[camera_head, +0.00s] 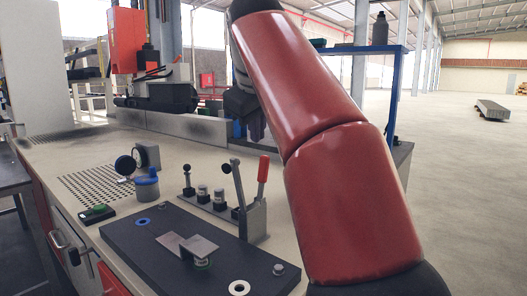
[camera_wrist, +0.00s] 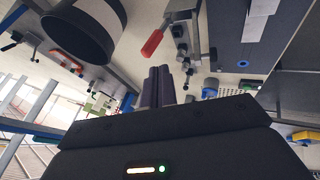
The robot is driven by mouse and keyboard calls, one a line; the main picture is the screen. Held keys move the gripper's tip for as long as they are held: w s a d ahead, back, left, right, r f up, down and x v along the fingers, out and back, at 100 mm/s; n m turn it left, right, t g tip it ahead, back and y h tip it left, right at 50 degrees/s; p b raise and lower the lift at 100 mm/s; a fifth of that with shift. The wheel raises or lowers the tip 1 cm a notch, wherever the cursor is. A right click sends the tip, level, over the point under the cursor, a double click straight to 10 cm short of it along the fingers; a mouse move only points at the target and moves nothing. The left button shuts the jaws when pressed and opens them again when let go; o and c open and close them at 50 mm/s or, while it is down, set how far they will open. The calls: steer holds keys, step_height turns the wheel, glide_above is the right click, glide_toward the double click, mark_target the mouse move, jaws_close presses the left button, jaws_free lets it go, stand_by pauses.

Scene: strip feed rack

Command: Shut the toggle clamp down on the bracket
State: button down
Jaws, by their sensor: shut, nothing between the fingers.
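The toggle clamp (camera_head: 254,218) stands at the right rear edge of a dark fixture plate (camera_head: 150,252). Its red handle (camera_head: 263,172) points up, and a dark bar beside it also stands up, so the clamp looks open. The bracket (camera_head: 190,246), a grey metal piece, lies on the plate in front of the clamp, with nothing pressing on it. My gripper (camera_head: 256,128) is beyond and above the clamp, partly hidden by my red arm. In the wrist view my gripper (camera_wrist: 158,80) has its fingers together and empty, apart from the red handle (camera_wrist: 152,42).
A row of small posts (camera_head: 203,195) stands left of the clamp. A blue-topped pot (camera_head: 146,188), a gauge (camera_head: 126,165) and a green-buttoned box (camera_head: 97,213) are farther left. A low metal rail (camera_head: 175,124) runs along the back. The bench between is mostly clear.

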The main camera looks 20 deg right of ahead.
steer(key=b, duration=0.3)
glide_toward(258, 174)
steer(key=x, duration=0.5)
steer(key=shift+w+f, duration=0.1)
steer(key=shift+p, duration=0.3)
